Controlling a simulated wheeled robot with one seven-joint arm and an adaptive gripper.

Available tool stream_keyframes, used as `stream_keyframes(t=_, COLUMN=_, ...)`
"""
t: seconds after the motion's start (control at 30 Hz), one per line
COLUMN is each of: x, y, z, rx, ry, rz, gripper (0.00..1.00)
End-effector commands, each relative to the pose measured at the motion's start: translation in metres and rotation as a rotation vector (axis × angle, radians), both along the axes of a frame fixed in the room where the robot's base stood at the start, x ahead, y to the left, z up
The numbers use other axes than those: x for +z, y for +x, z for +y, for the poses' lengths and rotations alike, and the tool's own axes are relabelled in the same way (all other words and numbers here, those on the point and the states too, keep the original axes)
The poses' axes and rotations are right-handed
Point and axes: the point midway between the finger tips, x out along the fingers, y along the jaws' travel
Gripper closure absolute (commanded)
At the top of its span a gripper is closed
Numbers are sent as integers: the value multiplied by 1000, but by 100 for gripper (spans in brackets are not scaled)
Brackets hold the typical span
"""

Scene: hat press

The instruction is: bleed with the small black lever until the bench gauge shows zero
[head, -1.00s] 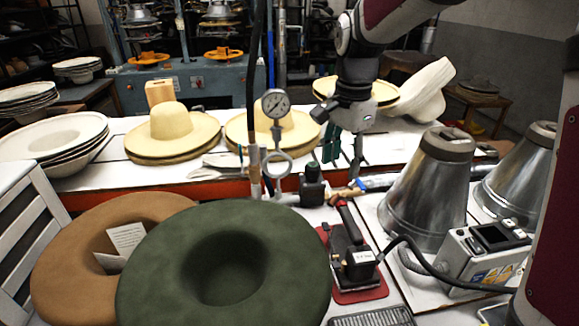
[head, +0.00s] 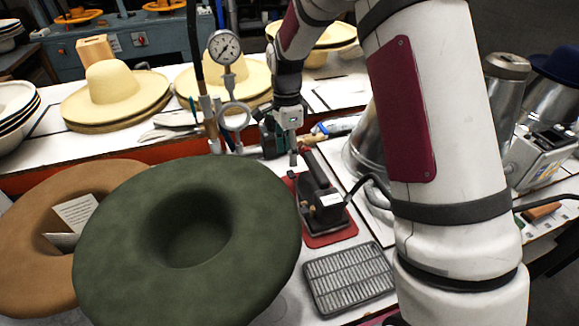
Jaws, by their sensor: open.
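The bench gauge (head: 224,47), a round white dial on a thin post, stands on the bench left of my gripper. Its needle is too small to read surely. My gripper (head: 281,150) points down over the pipe fittings to the gauge's right and is open, with nothing seen between its fingers. A dark valve body (head: 268,136) sits at the gripper's left side, partly merged with it in the picture. The small black lever cannot be picked out there. I cannot tell whether a finger touches the valve. A blue handle (head: 320,128) shows right of the gripper.
A green felt hat (head: 130,230) and a brown one (head: 30,240) fill the front left. A black iron (head: 322,195) on a red pad and a grey grate (head: 348,278) lie in front of the gripper. Straw hats (head: 115,90) stand behind. Metal cones stand right, partly behind my arm.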

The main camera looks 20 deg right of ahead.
Motion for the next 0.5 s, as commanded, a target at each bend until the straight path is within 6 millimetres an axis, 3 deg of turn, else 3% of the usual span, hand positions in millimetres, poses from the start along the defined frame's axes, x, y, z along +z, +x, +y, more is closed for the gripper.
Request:
stream_keyframes(t=0.2, x=-37, y=-4, z=-1, rx=0, ry=0, rz=3, gripper=51)
stream_keyframes(t=0.5, x=-57, y=-5, z=0, rx=0, ry=0, rz=-1, gripper=51)
